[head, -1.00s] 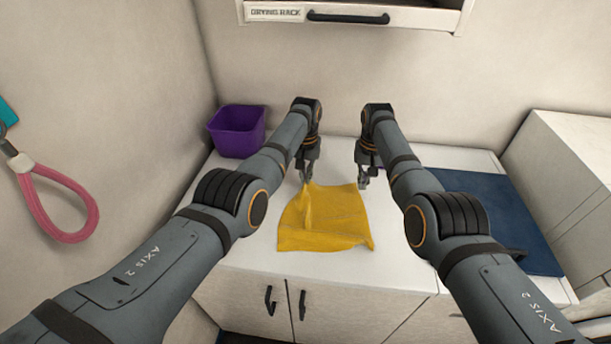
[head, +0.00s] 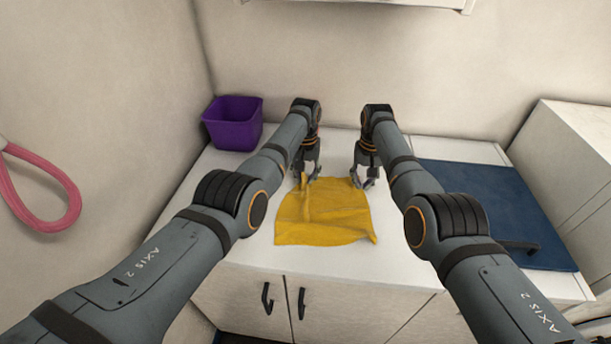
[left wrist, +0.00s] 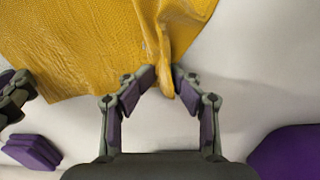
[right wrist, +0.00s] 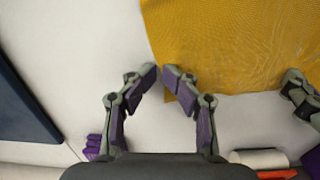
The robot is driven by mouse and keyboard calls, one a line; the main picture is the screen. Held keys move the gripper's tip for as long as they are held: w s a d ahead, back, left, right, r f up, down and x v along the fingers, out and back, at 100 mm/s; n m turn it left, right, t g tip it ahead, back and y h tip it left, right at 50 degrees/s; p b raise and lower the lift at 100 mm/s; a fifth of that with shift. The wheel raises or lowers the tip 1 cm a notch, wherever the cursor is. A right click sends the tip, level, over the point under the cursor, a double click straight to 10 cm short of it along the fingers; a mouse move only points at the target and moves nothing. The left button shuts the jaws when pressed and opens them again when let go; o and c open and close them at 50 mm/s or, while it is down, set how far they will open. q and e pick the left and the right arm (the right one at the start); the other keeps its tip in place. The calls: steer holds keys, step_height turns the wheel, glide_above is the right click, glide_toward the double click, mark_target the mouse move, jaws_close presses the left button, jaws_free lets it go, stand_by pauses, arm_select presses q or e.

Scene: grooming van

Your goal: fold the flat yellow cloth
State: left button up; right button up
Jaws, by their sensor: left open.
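The yellow cloth (head: 325,217) lies on the white counter, mostly flat, with a raised crease near its far left corner. My left gripper (head: 312,176) is at that far left corner. In the left wrist view my left gripper (left wrist: 163,75) is open, with a narrow crumpled strip of the cloth (left wrist: 90,40) between its fingertips. My right gripper (head: 362,183) is at the far right corner. In the right wrist view my right gripper's fingertips (right wrist: 161,68) are close together at the cloth's edge (right wrist: 225,45); whether they pinch it is unclear.
A purple bin (head: 233,124) stands at the counter's back left. A dark blue mat (head: 490,205) lies to the right, with a dark object on its front edge. A pink loop (head: 40,195) hangs on the left wall. The counter (head: 250,258) in front of the cloth is clear.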

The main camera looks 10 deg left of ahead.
arm_select(q)
steer(key=o, duration=0.7)
steer(key=shift+w, duration=0.15)
steer(key=shift+c, duration=0.2)
arm_select(e)
steer(key=o, duration=0.8)
steer(key=shift+w, duration=0.15)
